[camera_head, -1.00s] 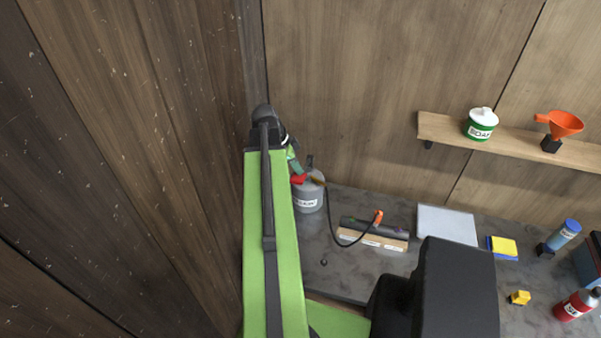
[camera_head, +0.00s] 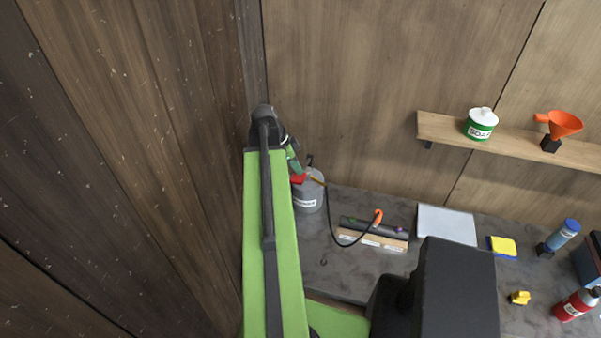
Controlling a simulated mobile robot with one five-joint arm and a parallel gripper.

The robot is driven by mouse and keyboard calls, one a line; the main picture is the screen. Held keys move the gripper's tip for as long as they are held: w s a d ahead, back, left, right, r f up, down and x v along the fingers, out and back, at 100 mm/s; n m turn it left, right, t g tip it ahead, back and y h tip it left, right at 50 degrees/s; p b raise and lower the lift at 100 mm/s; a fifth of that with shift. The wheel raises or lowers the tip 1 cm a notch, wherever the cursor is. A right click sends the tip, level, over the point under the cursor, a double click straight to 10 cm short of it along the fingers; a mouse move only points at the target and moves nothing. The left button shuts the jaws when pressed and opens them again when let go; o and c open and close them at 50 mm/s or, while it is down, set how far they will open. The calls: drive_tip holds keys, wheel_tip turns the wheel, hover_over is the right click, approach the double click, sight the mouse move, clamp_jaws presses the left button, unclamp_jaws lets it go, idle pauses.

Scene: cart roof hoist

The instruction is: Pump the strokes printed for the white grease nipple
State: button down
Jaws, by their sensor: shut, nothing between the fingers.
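A grey grease pump can (camera_head: 309,195) with a white label stands on the worktop at the back left. A red part (camera_head: 299,179) shows at its top, beside my gripper (camera_head: 297,174). My gripper is shut with nothing between its fingers; whether it touches the red part is too small to tell. A black hose (camera_head: 350,243) runs from the can to an orange end (camera_head: 378,216) at a dark bar on a wooden block (camera_head: 372,240) with pale labels. The label print and the white nipple are too small to make out.
A wall shelf (camera_head: 440,129) carries a green-and-white soap tub (camera_head: 481,124) and an orange funnel (camera_head: 560,124). On the worktop are a pale plate (camera_head: 447,224), a yellow-and-blue sponge (camera_head: 502,247), a blue bottle (camera_head: 565,234), a yellow item (camera_head: 520,297) and a red bottle (camera_head: 577,304). A dark wall is close left.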

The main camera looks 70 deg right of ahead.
wheel_tip(320, 180, down, 8)
drive_tip(key=b, duration=0.8)
wheel_tip(320, 180, up, 8)
drive_tip(key=p, duration=0.8)
drive_tip(key=shift+r, duration=0.1)
drive_tip(key=shift+r, duration=0.2)
drive_tip(key=shift+f, duration=0.2)
idle(1.2)
drive_tip(key=shift+f, duration=0.15)
wheel_tip(320, 180, down, 8)
drive_tip(key=b, duration=0.8)
wheel_tip(320, 180, up, 8)
drive_tip(key=p, duration=0.8)
